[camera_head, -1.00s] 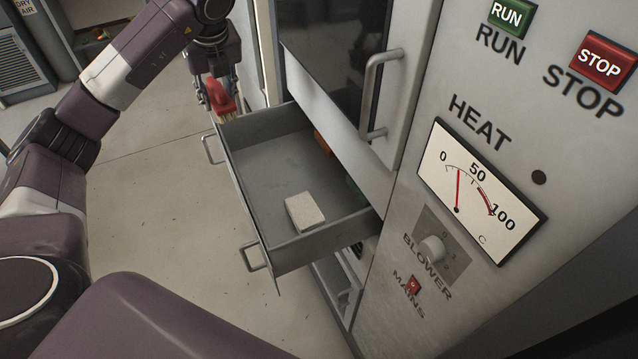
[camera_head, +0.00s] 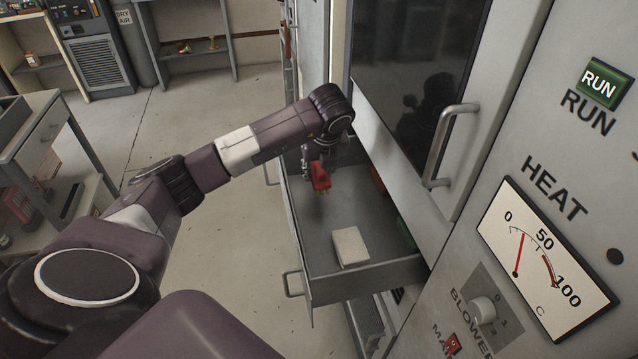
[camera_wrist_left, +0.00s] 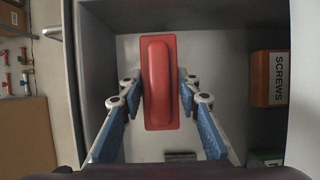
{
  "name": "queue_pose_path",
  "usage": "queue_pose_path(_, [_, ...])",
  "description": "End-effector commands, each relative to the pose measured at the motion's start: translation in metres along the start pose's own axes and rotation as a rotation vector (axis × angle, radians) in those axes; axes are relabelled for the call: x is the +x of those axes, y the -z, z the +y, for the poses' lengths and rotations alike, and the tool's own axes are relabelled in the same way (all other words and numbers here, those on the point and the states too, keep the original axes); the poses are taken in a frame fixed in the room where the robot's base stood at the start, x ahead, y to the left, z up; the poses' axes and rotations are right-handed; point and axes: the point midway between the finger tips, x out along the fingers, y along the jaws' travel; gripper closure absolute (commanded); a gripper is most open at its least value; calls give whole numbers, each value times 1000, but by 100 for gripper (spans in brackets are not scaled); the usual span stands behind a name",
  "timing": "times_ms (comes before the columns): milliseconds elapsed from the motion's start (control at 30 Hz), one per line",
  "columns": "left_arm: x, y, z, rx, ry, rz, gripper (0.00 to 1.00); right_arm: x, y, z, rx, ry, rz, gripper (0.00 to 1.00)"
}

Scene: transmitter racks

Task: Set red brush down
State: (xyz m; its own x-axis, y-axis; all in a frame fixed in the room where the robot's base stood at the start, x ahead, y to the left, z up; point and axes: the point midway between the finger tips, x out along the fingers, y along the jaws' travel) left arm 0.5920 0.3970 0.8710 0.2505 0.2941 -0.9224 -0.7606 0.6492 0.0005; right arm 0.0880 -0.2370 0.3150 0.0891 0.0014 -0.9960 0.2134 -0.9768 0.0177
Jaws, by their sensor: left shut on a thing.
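The red brush (camera_head: 320,176) is held by my left gripper (camera_head: 313,163) over the open drawer (camera_head: 345,268), near its far-left part. In the left wrist view the brush (camera_wrist_left: 158,80) lies between the two blue-padded fingers of the gripper (camera_wrist_left: 160,98), its red back toward the camera. The fingers are shut on it. Its bristles show faintly below it in the head view. It looks above the drawer floor (camera_head: 305,225), though the exact gap is hard to judge. My right gripper is not in view.
A pale block (camera_head: 350,247) lies near the drawer's front end. An orange box marked SCREWS (camera_wrist_left: 270,78) and a green box (camera_wrist_left: 267,158) stand along the drawer's right side. The cabinet door handle (camera_head: 448,145) juts out nearby. The drawer's middle floor is clear.

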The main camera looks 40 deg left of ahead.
Motion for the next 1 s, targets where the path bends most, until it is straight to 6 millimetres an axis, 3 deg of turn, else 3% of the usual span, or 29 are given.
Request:
queue_pose_path(400, [44,19,0,-1,0,1,99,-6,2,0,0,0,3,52])
queue_pose_path(800, [50,21,0,-1,1,0,99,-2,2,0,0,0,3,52])
queue_pose_path(833, [49,20,0,-1,1,0,66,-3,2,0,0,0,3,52])
queue_pose_path(1000, [48,20,0,-1,1,0,52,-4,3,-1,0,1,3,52])
